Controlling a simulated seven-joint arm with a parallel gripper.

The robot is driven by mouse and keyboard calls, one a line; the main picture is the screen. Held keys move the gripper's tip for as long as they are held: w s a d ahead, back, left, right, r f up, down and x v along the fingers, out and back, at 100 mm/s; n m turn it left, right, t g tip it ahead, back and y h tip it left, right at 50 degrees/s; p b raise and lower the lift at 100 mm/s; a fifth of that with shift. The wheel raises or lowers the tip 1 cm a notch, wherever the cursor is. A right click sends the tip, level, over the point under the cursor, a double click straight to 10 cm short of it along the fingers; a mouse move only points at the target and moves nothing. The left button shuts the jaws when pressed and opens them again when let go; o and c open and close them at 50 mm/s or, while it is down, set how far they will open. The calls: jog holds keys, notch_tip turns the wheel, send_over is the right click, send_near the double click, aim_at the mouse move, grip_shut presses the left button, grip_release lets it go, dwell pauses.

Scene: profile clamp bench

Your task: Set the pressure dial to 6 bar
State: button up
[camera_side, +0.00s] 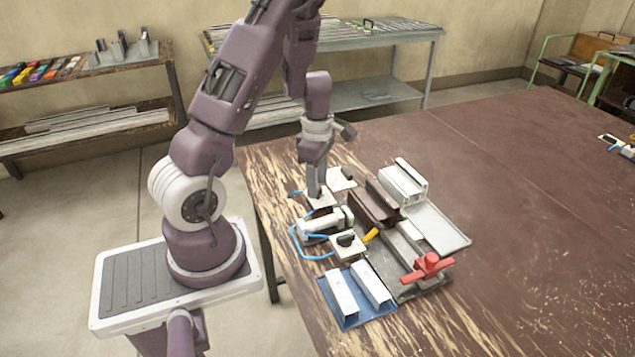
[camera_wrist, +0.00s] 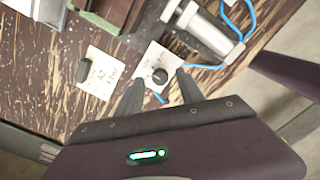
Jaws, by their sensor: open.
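In the wrist view a round black dial knob (camera_wrist: 160,76) sits on a small white plate (camera_wrist: 150,87). My gripper (camera_wrist: 158,83) is open, with one finger on each side of the knob and a gap visible around it. I cannot tell whether the fingertips are down at the knob's height. The dial's markings are too small to read. In the side view my gripper (camera_side: 315,193) points down over the white plate (camera_side: 325,203) and hides the knob.
Another white plate (camera_wrist: 102,80) with a black knob and lettering lies to the left. A pneumatic cylinder (camera_wrist: 205,30) with blue hoses is close by. In the side view a clamp fixture has a red handle (camera_side: 428,266), and a blue tray (camera_side: 353,318) holds white profiles. The table's right side is mostly clear.

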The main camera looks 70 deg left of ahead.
jog(key=shift+f, duration=0.35)
grip_shut()
jog(key=shift+m, duration=0.3)
jog(key=m, duration=0.5)
jog(key=shift+m, duration=0.3)
jog(key=m, duration=0.5)
jog(key=shift+m, duration=0.3)
jog(key=shift+d, duration=0.1)
grip_release()
